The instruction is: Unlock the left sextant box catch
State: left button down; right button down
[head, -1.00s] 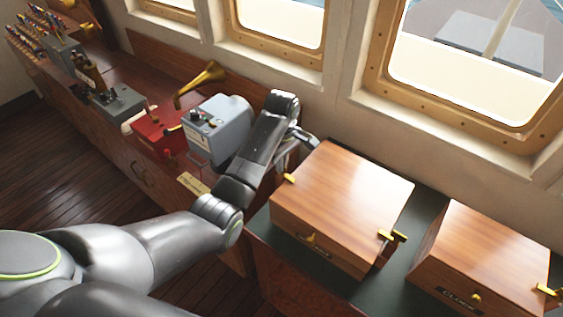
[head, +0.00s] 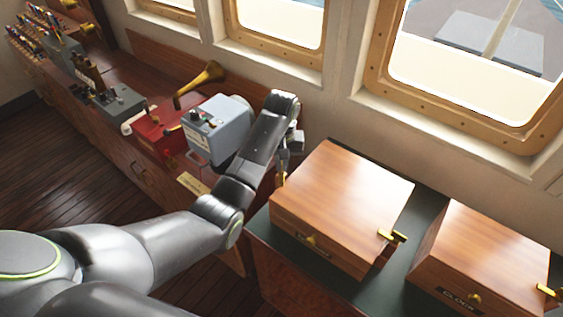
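A brass right catch (head: 391,237) sticks out at the right edge. My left gripper (head: 283,167) points down at the left catch, touching it or very close. Its fingers are small and partly behind my arm, so their opening is unclear. My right gripper is out of view.
A second wooden box (head: 484,255) with brass catches stands to the right on the dark green top (head: 403,262). A grey device (head: 214,127), a red box (head: 160,130) and a brass horn (head: 203,82) stand left of my arm. Windows line the wall behind.

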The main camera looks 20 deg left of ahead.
pick_arm(q)
jog(key=m, duration=0.6)
jog(key=shift+m, duration=0.6)
jog(key=c, duration=1.6)
grip_release()
